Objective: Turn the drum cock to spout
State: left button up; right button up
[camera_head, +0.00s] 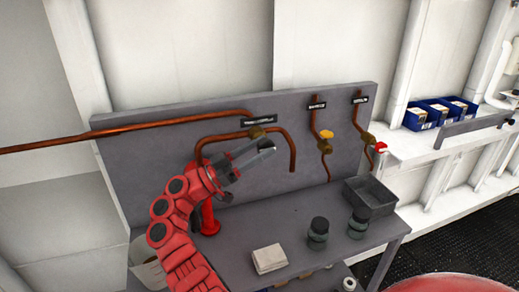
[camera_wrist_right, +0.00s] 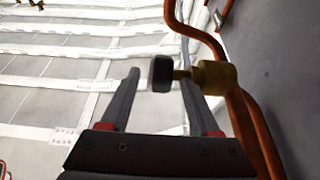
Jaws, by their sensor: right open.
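A brass valve (camera_head: 256,132) sits on the copper pipework of the grey back panel, under a dark label too small to read. My right gripper (camera_head: 264,150) is just below and in front of it, pointing to the right. In the right wrist view the brass valve body (camera_wrist_right: 214,76) shows at the right, with a short stem and a dark handle (camera_wrist_right: 162,73). The open fingers of my right gripper (camera_wrist_right: 158,80) stand either side of that handle; I cannot tell whether they touch it. A bent copper spout (camera_head: 293,155) hangs to the right. My left gripper is not in view.
Two more pipes carry a yellow-handled valve (camera_head: 326,134) and a red-handled valve (camera_head: 379,147). The bench (camera_head: 235,245) holds a folded cloth (camera_head: 269,258), two dark jars (camera_head: 318,232) and a grey tray (camera_head: 370,197). Blue bins (camera_head: 418,116) stand on the right shelf.

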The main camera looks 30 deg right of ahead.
aim_at(260, 148)
jog(key=r, duration=0.1)
jog(key=r+b, duration=0.1)
jog(key=r, duration=0.1)
jog(key=shift+s+a+r, duration=0.25)
jog(key=shift+s, duration=0.1)
jog(key=s+a+b, duration=0.1)
jog(key=s+a, duration=0.2)
jog(key=s, duration=0.3)
jog(key=s+a+r+b, duration=0.1)
jog(key=s+a, duration=0.3)
jog(key=s, duration=0.3)
jog(key=shift+s+a+r, duration=0.15)
jog(key=shift+r, duration=0.05)
